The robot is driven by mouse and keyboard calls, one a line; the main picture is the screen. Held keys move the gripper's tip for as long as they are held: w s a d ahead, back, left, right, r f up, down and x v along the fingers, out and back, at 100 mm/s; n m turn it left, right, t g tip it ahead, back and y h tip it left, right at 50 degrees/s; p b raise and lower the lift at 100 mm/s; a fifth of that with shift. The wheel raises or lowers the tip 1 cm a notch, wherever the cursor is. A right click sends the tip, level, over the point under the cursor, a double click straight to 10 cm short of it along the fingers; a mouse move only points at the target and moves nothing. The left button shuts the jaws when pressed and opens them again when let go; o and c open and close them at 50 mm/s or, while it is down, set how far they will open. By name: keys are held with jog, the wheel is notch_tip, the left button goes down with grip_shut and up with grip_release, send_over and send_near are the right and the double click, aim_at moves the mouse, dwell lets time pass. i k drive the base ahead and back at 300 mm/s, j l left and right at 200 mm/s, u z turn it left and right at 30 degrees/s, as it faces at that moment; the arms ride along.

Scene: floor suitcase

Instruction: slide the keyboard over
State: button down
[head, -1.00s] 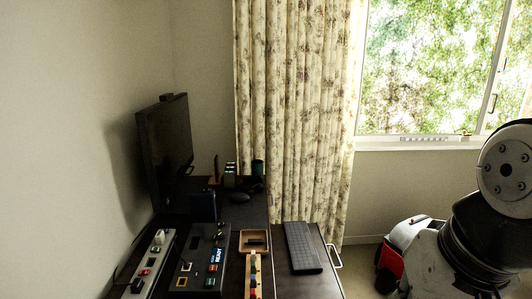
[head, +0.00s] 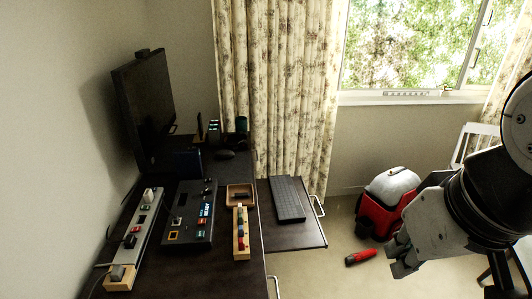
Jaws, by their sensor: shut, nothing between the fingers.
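The keyboard (head: 287,199) is dark and long. It lies flat on a lower dark shelf with a handle (head: 298,233), to the right of the desk's main top. My gripper (head: 394,264) is at the right of the head view, over the floor, well apart from the keyboard. Its fingers are small and partly in line with the arm; they look closed, with nothing held.
The desk holds a monitor (head: 146,100), a black control box (head: 191,214), a power strip (head: 138,232), a wooden tray (head: 239,195) and a block rack (head: 241,235). A red and white suitcase-like object (head: 384,203) and a red item (head: 360,258) are on the floor.

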aim_at(288, 208)
jog(key=i+l+z, duration=0.15)
jog(key=i+l, duration=0.15)
jog(key=i+l+z, duration=0.15)
jog(key=i+l, duration=0.15)
jog(key=l, duration=0.2)
jog(key=i+l+u, duration=0.2)
jog(key=i, duration=0.15)
jog(key=i+l+u, duration=0.25)
jog(key=i, duration=0.1)
